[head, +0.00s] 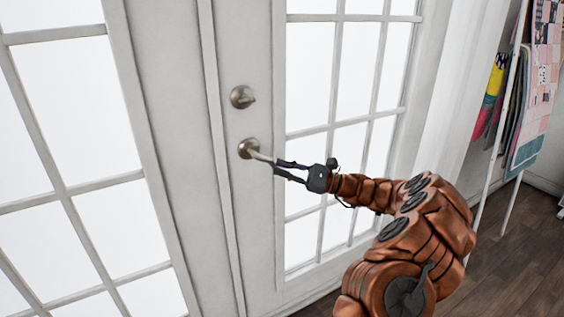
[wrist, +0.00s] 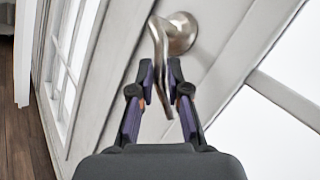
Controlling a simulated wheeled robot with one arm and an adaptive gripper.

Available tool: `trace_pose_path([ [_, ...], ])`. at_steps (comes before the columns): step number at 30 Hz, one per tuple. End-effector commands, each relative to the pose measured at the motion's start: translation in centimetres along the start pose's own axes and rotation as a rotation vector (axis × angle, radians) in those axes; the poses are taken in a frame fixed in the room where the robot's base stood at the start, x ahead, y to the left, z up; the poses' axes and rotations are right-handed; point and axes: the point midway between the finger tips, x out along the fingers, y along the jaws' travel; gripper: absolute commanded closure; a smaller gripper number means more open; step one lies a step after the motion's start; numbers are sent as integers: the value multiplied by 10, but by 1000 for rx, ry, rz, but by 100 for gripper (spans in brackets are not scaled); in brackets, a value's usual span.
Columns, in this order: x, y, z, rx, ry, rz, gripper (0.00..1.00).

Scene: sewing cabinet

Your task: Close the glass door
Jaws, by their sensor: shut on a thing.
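The glass door (head: 262,75) is white with a grid of panes. It carries a metal lever handle (head: 248,148) with a round deadbolt knob (head: 242,97) above it. My gripper (head: 276,168) reaches in from the right and is shut on the free end of the lever. In the wrist view the lever (wrist: 159,45) runs down between my two fingers (wrist: 160,78), with its round rose (wrist: 181,34) beyond them. The door looks nearly in line with the neighbouring panel; whether a small gap remains at the seam I cannot tell.
A second white glazed panel (head: 120,55) stands to the left of the seam. A white curtain (head: 455,90) hangs to the right of the door. Beyond it is a rack with colourful fabrics (head: 490,100). Dark wooden floor (head: 520,255) is clear at the lower right.

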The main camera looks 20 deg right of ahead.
Motion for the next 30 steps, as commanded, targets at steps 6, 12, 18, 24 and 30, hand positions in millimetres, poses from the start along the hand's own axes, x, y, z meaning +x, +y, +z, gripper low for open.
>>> trace_pose_path([
  [6,6,10,1,10,-15,31,100],
  [12,9,12,2,11,-19,35,69],
  [18,7,9,2,8,-15,29,59],
  [24,5,8,2,6,-12,25,59],
  [30,5,7,2,6,-12,23,59],
])
